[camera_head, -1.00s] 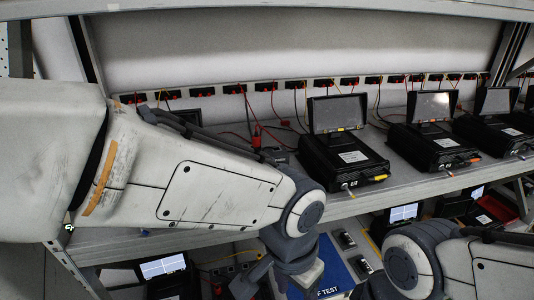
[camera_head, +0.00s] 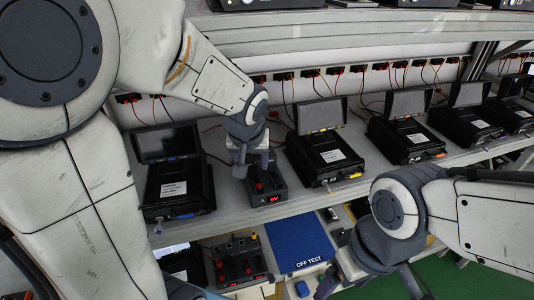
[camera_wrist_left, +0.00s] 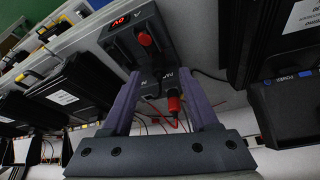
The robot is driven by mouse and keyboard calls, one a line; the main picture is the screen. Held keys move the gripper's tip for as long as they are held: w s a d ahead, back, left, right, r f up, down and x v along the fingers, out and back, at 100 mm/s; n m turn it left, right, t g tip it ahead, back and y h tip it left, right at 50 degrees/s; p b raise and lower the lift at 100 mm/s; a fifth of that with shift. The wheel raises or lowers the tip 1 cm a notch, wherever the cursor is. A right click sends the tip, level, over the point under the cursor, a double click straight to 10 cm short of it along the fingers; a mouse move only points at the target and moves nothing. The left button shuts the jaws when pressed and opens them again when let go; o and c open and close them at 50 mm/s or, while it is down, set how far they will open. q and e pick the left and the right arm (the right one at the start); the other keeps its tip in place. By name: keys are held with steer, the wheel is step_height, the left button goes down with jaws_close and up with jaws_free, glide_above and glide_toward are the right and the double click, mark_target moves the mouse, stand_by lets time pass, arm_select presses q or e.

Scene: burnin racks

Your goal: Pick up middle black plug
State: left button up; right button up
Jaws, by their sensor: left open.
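A small black power unit (camera_head: 270,197) with a red display stands on the shelf, between two black testers. My left gripper (camera_head: 254,174) is over its rear part and hides some of its top. In the left wrist view, the gripper (camera_wrist_left: 160,95) is open, with the unit (camera_wrist_left: 125,47) beyond and between its fingers. A red plug (camera_wrist_left: 175,104) with a cable shows near one finger. A dark plug or socket (camera_wrist_left: 152,84) lies between the fingers; I cannot tell which. Nothing is visibly held. My right gripper (camera_head: 375,285) is at the bottom edge, partly cut off.
A black tester (camera_head: 180,190) stands left of the unit and another (camera_head: 325,158) right of it. Cables run to a row of wall sockets behind. A blue "OFF TEST" mat (camera_head: 300,243) and another unit (camera_head: 238,262) with red parts lie on the lower shelf.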

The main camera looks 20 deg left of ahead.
mark_target(254, 168)
arm_select(q)
steer(key=x, duration=0.2)
steer(key=p+x, duration=0.1)
steer(key=x, duration=0.2)
steer(key=shift+w, duration=0.25)
jaws_close()
